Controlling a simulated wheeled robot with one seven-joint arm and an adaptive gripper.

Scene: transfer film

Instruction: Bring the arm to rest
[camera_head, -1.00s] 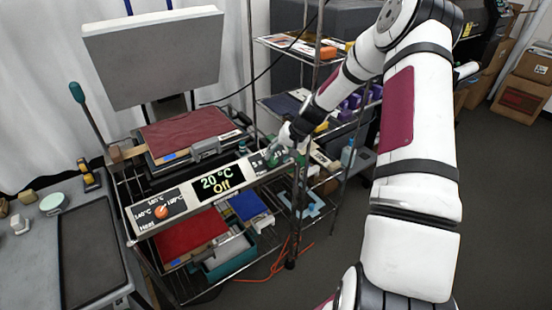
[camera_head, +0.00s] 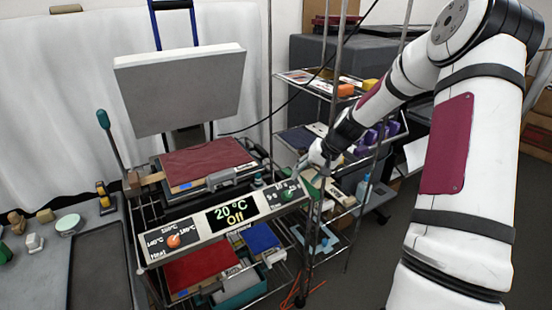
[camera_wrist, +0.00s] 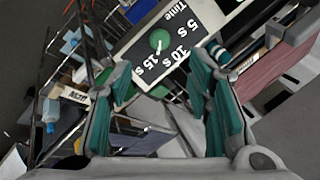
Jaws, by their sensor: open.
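My arm reaches in from the right of the head view, and my gripper (camera_head: 308,172) is beside the right end of the press's control panel (camera_head: 232,215). In the wrist view my gripper (camera_wrist: 165,75) has its two teal-padded fingers spread apart with nothing between them. Beyond the fingertips is the green time knob (camera_wrist: 159,40) on a black dial marked 5 s, 10 s and 15 s. The fingers look apart from the knob. The panel display reads 20 °C and Off, and an orange heat knob (camera_head: 174,241) is at its left end.
The raised grey press plate (camera_head: 185,90) stands above a dark red pad (camera_head: 208,157). A wire shelf rack (camera_head: 335,125) with several small items stands close behind my gripper. A grey table (camera_head: 75,265) is at the left. Open floor (camera_head: 360,270) lies at the lower middle.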

